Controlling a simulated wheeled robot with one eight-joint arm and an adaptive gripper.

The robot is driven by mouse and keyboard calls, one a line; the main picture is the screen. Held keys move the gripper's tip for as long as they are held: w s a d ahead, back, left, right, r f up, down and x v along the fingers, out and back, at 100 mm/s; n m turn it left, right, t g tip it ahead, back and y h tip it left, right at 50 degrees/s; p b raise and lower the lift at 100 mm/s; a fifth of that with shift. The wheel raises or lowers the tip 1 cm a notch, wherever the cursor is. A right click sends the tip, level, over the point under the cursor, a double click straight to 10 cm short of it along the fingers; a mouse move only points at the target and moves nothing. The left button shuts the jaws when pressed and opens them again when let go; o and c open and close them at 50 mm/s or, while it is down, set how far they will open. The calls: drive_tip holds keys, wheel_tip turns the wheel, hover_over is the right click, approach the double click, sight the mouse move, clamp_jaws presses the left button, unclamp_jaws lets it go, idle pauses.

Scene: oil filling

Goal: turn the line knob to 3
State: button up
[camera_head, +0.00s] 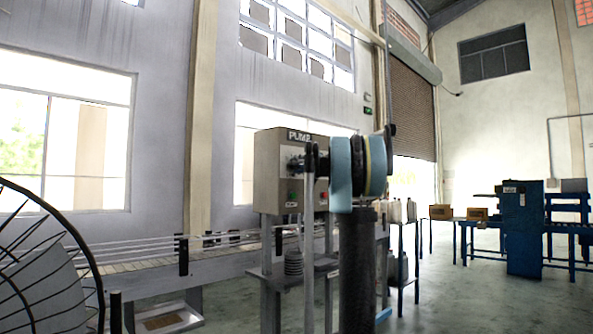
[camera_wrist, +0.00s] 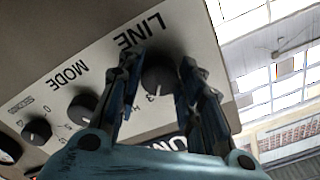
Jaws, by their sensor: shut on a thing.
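The line knob (camera_wrist: 158,77) is a round dark knob under the printed word LINE on a pale panel in the wrist view. My gripper (camera_wrist: 160,82) has one finger on each side of it and is shut on it. A printed 3 shows beside the knob near its lower edge; I cannot tell exactly where its pointer stands. In the head view, the pump box (camera_head: 267,165) is a grey-beige box marked PUMP.
The mode knob (camera_wrist: 81,109) and a smaller dark knob (camera_wrist: 37,129) sit on the same panel. A conveyor (camera_head: 215,262) runs behind the pump stand. A blue machine (camera_head: 522,228) and boxes on tables stand at right. Open floor lies between.

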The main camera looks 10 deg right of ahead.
drive_tip(key=shift+d+m, duration=0.1)
drive_tip(key=shift+m, duration=0.9)
drive_tip(key=o, duration=1.1)
drive_tip(key=shift+w, duration=0.1)
drive_tip(key=shift+c, duration=0.2)
drive_tip(key=v, duration=1.2)
drive_tip(key=shift+f, duration=0.15)
